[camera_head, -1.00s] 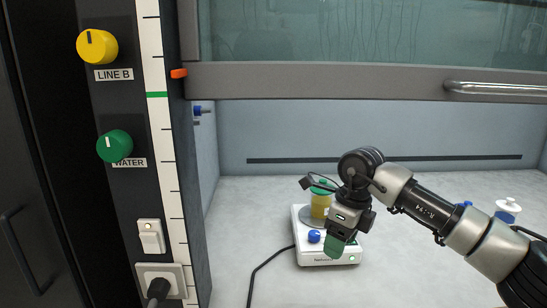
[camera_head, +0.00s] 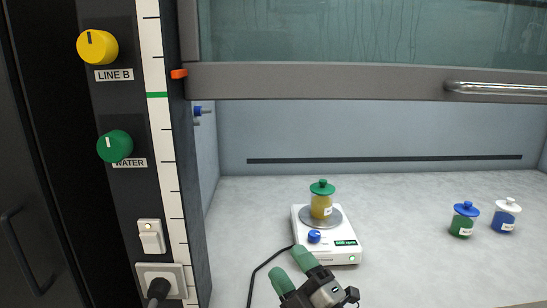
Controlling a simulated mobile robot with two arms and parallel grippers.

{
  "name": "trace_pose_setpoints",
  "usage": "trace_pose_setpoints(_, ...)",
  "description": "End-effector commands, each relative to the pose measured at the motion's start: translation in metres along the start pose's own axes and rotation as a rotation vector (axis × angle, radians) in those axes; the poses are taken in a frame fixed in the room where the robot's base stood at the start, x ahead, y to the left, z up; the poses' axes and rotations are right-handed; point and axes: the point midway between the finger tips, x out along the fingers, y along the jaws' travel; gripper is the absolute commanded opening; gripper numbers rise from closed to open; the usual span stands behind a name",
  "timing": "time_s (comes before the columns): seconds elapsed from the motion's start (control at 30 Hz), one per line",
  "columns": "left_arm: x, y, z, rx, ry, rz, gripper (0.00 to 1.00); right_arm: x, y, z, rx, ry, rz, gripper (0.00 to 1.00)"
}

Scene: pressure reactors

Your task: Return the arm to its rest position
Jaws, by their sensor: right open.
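My right gripper (camera_head: 288,267) is at the bottom of the head view, with its two green fingertips apart and nothing between them. It is in front of and below the white stirrer plate (camera_head: 328,258), apart from the jar on it. The jar (camera_head: 321,206), with yellow-brown contents and a green lid, stands upright on the plate's round grey top. The plate has a blue knob (camera_head: 314,236) and a lit green display. Most of my right arm is out of the picture. My left gripper is not in view.
A green jar with a blue lid (camera_head: 462,222) and a blue jar with a white lid (camera_head: 505,218) stand at the right. A raised sash (camera_head: 330,82) crosses above the bench. A panel with knobs (camera_head: 115,146) and a switch is on the left. A black cable (camera_head: 262,268) runs from the plate.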

Motion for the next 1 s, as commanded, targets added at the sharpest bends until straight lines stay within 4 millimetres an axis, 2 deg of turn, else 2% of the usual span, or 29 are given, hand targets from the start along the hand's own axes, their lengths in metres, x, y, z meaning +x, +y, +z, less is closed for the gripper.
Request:
trace_pose_setpoints(0.03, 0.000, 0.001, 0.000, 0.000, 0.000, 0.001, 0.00, -0.024, -0.006, 0.022, 0.118, -0.170, -0.003, 0.61)
trace_pose_setpoints(0.07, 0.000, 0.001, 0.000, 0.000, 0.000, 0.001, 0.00, -0.040, -0.010, 0.036, 0.185, -0.273, -0.008, 0.61)
trace_pose_setpoints(0.1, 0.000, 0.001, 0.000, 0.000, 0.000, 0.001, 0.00, -0.063, -0.017, 0.053, 0.273, -0.413, -0.022, 0.61)
trace_pose_setpoints(0.17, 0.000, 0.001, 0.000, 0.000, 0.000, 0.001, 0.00, -0.102, -0.031, 0.073, 0.398, -0.616, -0.053, 0.61)
trace_pose_setpoints(0.2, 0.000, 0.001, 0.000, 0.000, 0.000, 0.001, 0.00, -0.130, -0.041, 0.083, 0.472, -0.744, -0.080, 0.61)
trace_pose_setpoints(0.3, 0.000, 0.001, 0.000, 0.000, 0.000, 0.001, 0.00, -0.196, -0.063, 0.093, 0.630, -1.022, -0.157, 0.61)
trace_pose_setpoints(0.4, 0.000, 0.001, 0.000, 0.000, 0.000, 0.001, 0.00, -0.248, -0.078, 0.090, 0.738, -1.225, -0.231, 0.61)
trace_pose_setpoints(0.5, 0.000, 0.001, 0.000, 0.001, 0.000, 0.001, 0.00, -0.289, -0.088, 0.080, 0.815, -1.375, -0.297, 0.61)
trace_pose_setpoints(0.7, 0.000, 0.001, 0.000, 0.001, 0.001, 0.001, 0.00, -0.351, -0.098, 0.055, 0.927, -1.604, -0.414, 0.61)
trace_pose_setpoints(0.9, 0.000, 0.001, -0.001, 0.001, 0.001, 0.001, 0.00, -0.401, -0.100, 0.026, 1.009, -1.790, -0.527, 0.61)
trace_pose_setpoints(1.0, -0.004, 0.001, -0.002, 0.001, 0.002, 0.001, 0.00, -0.402, -0.118, 0.039, 1.007, -1.795, -0.534, 0.61)
